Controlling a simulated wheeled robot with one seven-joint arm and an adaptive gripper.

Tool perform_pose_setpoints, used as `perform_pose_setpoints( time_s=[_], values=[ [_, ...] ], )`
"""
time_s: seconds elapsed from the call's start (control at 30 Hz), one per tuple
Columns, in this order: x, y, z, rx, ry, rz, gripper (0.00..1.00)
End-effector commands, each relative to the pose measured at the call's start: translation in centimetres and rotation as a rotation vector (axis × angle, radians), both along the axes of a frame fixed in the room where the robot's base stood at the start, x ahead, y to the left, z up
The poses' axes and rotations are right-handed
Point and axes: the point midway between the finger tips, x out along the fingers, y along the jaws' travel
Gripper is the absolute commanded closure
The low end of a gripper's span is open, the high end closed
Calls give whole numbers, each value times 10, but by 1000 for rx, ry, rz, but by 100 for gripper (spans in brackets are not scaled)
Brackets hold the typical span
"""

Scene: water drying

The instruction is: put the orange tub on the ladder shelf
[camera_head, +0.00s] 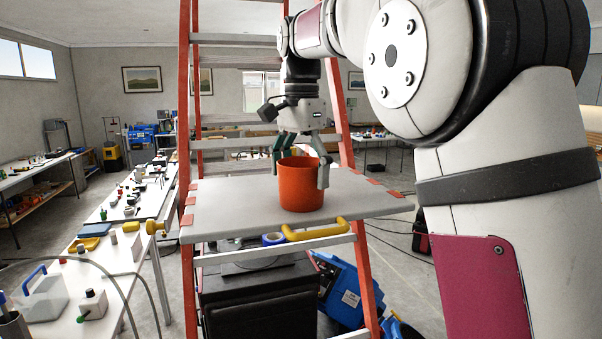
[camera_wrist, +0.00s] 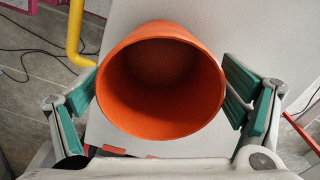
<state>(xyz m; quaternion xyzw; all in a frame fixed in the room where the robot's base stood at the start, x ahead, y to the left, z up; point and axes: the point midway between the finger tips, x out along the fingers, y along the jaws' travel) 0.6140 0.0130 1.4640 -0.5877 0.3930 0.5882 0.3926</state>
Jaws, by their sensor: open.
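The orange tub (camera_head: 300,187) stands upright on the grey ladder shelf (camera_head: 235,200), right of the shelf's middle and near its front edge. In the wrist view the tub (camera_wrist: 162,85) is seen from above and looks empty inside. My gripper (camera_head: 300,165) is open around the tub, with one finger on each side of its upper part. In the wrist view the green finger pads (camera_wrist: 160,105) stand apart, with a small gap showing on the right; contact on the left is hard to tell.
Red ladder rails (camera_head: 362,270) rise on both sides. A blue machine (camera_head: 345,290) and a black box (camera_head: 258,300) are below. Benches with tools (camera_head: 105,255) stand at left. The shelf's left part is clear.

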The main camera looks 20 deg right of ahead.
Motion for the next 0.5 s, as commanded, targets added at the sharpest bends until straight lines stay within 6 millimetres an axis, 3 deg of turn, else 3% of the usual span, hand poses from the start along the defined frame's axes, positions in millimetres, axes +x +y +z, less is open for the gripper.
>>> perform_pose_setpoints(
  time_s=[0.17,0.5],
  values=[
    [2,0,6,0,-3,0,10],
    [3,0,54,-1,-4,0,10]
  ],
)
